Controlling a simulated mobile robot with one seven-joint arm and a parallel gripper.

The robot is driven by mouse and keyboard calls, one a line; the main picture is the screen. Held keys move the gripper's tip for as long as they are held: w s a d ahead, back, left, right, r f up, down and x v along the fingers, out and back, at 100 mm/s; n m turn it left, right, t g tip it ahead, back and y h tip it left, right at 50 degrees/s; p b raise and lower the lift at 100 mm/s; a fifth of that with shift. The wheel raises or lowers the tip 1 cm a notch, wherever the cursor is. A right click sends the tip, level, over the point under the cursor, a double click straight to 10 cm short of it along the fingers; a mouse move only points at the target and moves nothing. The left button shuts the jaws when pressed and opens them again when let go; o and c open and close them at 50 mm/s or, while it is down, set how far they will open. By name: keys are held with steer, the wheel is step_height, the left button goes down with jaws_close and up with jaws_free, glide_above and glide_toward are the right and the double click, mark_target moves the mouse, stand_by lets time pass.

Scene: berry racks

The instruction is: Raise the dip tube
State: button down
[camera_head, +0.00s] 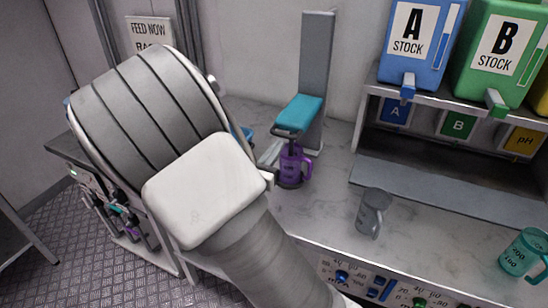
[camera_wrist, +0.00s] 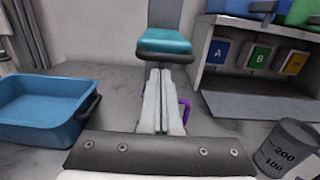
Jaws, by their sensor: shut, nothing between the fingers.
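A meter stand with a grey upright (camera_head: 317,75) and a teal head (camera_head: 301,111) stands at the back of the counter. A purple jug (camera_head: 291,168) stands beneath the head. My gripper (camera_head: 274,153) is shut and empty, just left of the jug; I cannot tell whether it touches it. In the wrist view my closed fingers (camera_wrist: 160,78) point up toward the underside of the teal head (camera_wrist: 165,44) and hide most of the purple jug (camera_wrist: 186,108), leaving its handle showing. I cannot make out a dip tube for certain; the space under the head is partly hidden.
A grey jug (camera_head: 371,211) and a teal jug (camera_head: 523,252) stand on the counter to the right. Stock tanks A (camera_head: 411,50) and B (camera_head: 494,60) sit on a shelf. A blue tub (camera_wrist: 45,108) lies left of my fingers.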

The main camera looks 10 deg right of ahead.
steer(key=shift+r, duration=0.2)
step_height(320, 180, up, 17)
steer(key=p, duration=1.3)
steer(key=shift+p, duration=0.35)
